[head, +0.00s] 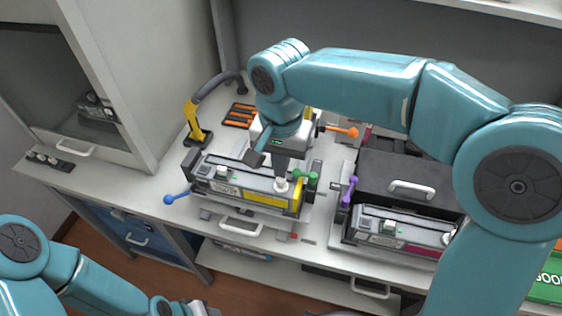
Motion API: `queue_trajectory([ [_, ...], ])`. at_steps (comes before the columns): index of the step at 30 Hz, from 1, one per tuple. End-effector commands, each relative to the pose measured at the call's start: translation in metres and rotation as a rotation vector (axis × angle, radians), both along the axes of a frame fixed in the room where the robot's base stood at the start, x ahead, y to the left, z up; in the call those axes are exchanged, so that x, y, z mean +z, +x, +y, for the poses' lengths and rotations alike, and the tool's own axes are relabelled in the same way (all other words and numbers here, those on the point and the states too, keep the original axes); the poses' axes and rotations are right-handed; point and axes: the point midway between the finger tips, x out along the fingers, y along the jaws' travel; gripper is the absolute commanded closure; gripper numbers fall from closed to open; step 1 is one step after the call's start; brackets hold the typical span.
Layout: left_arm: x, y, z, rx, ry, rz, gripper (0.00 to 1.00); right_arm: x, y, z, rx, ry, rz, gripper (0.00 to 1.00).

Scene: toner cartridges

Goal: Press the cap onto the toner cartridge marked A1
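A grey toner cartridge with a yellow label (259,196) lies in a holder on the bench, left of centre. A second cartridge with a magenta label (400,242) lies in the unit at the right. I cannot read an A1 mark on either. A small white cap (281,185) is at the right part of the yellow-label cartridge's top. My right gripper (282,174) points down directly above this cap, its fingers at or touching it. Whether they grip it is unclear. My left gripper (192,308) is at the bottom edge, partly cut off and away from the cartridges.
A blue-knobbed lever (177,197), an orange-knobbed lever (342,131) and green knobs (306,177) surround the yellow-label cartridge. A yellow and black arm (196,118) stands behind left. A dark lidded unit (415,175) is at right. Bare bench lies at left.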

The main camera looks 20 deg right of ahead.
Motion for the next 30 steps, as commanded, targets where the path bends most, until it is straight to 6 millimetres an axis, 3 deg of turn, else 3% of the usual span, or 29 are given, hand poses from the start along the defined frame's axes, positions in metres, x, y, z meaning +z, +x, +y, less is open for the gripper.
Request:
queue_trajectory([
  [30, -0.009, 0.0, 0.0, 0.0, 0.0, 0.0, 0.62, -0.011, 0.0, 0.0, 0.0, -0.001, 0.001, 1.0],
])
